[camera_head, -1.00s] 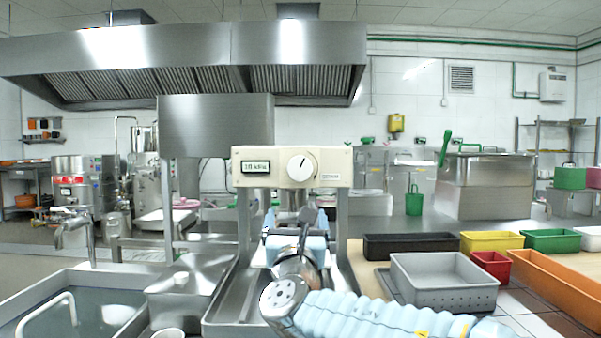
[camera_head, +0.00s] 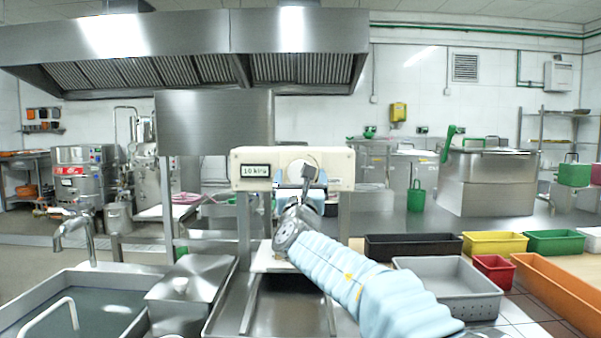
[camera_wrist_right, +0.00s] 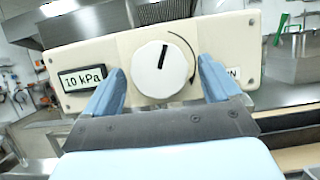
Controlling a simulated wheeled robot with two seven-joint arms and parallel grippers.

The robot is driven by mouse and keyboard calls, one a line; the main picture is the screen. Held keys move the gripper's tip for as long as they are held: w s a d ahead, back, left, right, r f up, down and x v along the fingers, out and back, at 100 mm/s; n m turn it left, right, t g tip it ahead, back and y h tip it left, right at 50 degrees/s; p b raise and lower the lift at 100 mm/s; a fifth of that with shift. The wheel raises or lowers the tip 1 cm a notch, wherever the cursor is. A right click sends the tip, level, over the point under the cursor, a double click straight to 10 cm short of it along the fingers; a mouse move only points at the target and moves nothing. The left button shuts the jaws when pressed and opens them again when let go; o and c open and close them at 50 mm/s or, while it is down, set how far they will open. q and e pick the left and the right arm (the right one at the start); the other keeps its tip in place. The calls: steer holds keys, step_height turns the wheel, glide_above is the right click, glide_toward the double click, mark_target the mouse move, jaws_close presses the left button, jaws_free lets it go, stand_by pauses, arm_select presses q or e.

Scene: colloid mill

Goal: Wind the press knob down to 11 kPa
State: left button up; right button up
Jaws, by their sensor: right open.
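The press knob (camera_wrist_right: 162,72) is a round white dial with a black pointer mark near the top, leaning slightly right. It sits on a cream control panel (camera_head: 341,168), whose display (camera_head: 255,170) reads 10 kPa; this display also shows in the right wrist view (camera_wrist_right: 83,78). My right gripper (camera_head: 300,180) is open in front of the panel. In the right wrist view its blue fingers (camera_wrist_right: 160,76) stand on either side of the knob's lower half, with gaps visible. In the head view the gripper partly hides the knob. My left gripper is not in view.
A grey perforated bin (camera_head: 447,285) and a black tray (camera_head: 412,246) stand to the right. A steel sink (camera_head: 30,300) with a tap (camera_head: 70,228) is at the left. A steel tray (camera_head: 288,305) lies below the panel.

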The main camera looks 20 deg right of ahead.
steer(key=shift+w, duration=0.15)
steer(key=shift+c, duration=0.4)
steer(key=c, duration=0.9)
steer(key=shift+f+m+h+b, duration=0.1)
steer(key=shift+m+h+b, duration=0.3)
steer(key=shift+m+b, duration=0.15)
steer(key=shift+c, duration=0.4)
steer(key=shift+r+m+g+h, duration=0.25)
steer(key=shift+m+h, duration=0.25)
steer(key=shift+m, duration=0.55)
steer(key=o, duration=1.1)
steer(key=shift+f, duration=0.1)
steer(key=shift+c, duration=0.2)
